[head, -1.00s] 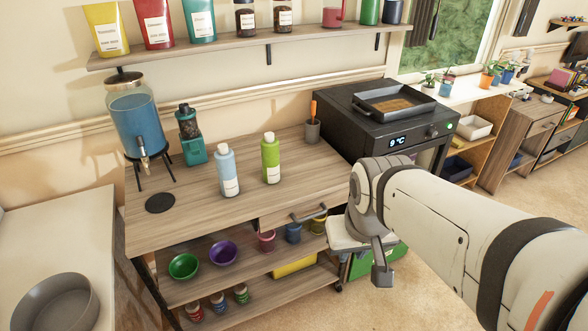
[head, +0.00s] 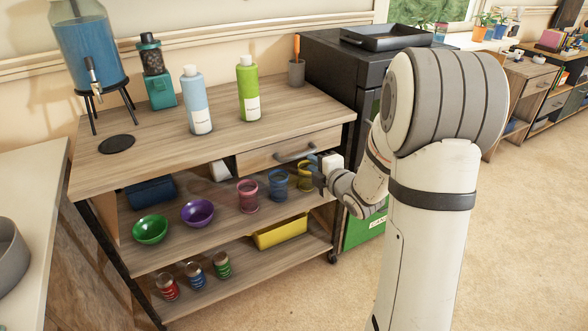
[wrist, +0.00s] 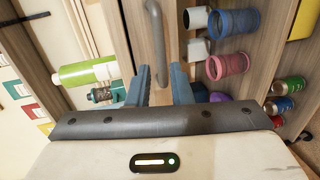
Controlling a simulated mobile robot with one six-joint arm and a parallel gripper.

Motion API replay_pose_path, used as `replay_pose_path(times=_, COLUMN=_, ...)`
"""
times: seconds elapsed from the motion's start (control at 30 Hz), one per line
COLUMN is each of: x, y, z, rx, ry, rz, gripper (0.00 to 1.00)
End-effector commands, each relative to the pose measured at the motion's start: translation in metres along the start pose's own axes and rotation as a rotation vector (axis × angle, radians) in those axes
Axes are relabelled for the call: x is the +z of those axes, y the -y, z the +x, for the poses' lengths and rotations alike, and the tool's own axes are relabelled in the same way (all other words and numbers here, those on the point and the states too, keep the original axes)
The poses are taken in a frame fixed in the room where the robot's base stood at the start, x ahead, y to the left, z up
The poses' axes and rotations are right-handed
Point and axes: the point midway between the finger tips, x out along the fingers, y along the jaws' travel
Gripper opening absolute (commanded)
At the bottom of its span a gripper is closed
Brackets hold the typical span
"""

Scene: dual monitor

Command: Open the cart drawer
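The wooden cart (head: 120,170) stands against the wall, with a drawer (head: 262,160) under the right part of its top. The drawer front looks flush with the cart, and a grey bar handle (head: 295,154) is on it. My gripper (head: 318,170) is at the right end of the drawer, near the handle; its fingers are small in the head view.
Bottles (head: 248,90) and a blue drink dispenser (head: 85,45) stand on the cart top. Cups (head: 277,186) and bowls (head: 197,212) sit on the shelf below the drawer. A black oven (head: 340,65) stands right of the cart. The floor (head: 500,240) in front is clear.

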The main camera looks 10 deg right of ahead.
Motion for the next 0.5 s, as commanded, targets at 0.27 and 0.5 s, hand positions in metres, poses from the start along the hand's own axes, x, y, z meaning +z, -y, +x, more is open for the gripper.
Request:
replay_pose_path(times=0.27, x=-0.003, y=0.004, z=0.031, rx=0.022, ry=-0.021, rz=-0.028, gripper=0.19)
replay_pose_path(times=0.5, x=-0.003, y=0.003, z=0.067, rx=0.02, ry=-0.02, rz=-0.027, gripper=0.19)
